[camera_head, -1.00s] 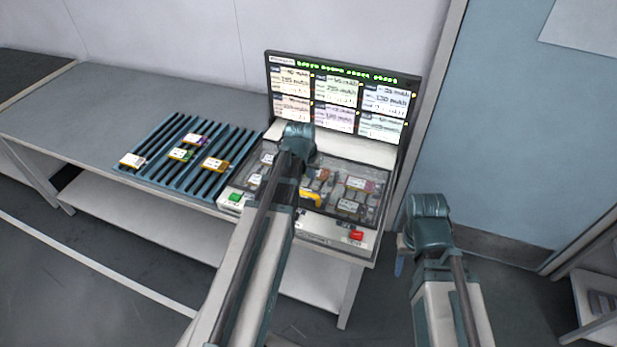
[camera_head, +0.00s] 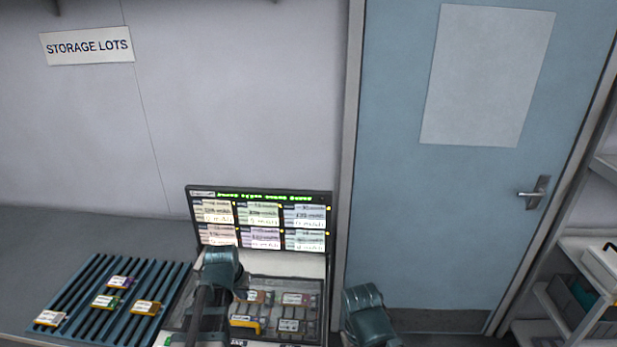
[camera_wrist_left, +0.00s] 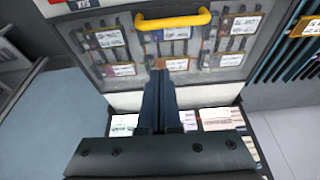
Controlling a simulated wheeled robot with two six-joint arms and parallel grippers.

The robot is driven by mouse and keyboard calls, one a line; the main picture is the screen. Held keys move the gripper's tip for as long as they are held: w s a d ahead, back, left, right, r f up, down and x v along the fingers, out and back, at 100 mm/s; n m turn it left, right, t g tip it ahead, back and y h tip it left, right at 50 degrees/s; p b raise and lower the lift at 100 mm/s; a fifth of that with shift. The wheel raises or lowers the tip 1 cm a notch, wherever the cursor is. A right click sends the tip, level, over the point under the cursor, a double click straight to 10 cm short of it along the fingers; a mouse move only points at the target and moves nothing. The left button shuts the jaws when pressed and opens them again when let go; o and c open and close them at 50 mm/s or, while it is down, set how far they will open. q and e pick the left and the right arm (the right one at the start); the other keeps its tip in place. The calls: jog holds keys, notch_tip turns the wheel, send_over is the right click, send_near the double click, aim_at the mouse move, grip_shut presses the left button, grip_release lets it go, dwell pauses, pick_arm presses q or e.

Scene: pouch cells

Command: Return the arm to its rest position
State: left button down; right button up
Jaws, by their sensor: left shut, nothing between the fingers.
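My left arm (camera_head: 218,275) reaches over the left part of the cell tester. Its gripper fingers are hidden in the head view. In the left wrist view my left gripper (camera_wrist_left: 160,76) is shut and empty, its fingertips pointing toward the tester's clear lid, apart from the yellow handle (camera_wrist_left: 172,20). My right arm (camera_head: 368,318) shows at the bottom, right of the tester; its gripper is not in view.
The tester's clear lid (camera_wrist_left: 188,77) lies over several pouch cells, with a lit screen (camera_head: 262,222) behind. A slotted blue rack (camera_head: 75,308) with several cells stands left. A door (camera_head: 440,220) and shelves (camera_head: 588,243) are right.

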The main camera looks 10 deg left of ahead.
pick_arm(q)
jog(key=s+d+f+m+g, duration=0.1)
jog(key=s+d+m+g, duration=0.1)
jog(key=s+d, duration=0.5)
jog(key=s+d+f+m+g+y, duration=0.1)
jog(key=s+d+m+g, duration=0.1)
jog(key=s+d, duration=0.6)
jog(key=d+b, duration=0.1)
jog(key=d, duration=0.5)
jog(key=shift+s, duration=0.15)
